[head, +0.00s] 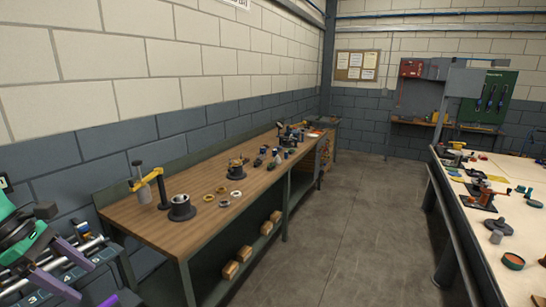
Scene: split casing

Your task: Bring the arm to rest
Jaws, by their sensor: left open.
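My left gripper (86,280) is at the lower left corner, with a teal body and purple fingers. Its fingers are apart, and I see nothing held between them. It is in front of a dark rack (92,244) with silver bars and number labels, left of the near end of the wooden workbench (150,228). I cannot tell whether it touches the rack. My right gripper is not seen.
On the workbench are a yellow-armed stand (147,180), a dark cylindrical casing (181,208), several rings and small parts. A light-topped table (490,222) with parts stands at the right. The grey floor (345,230) between them is clear.

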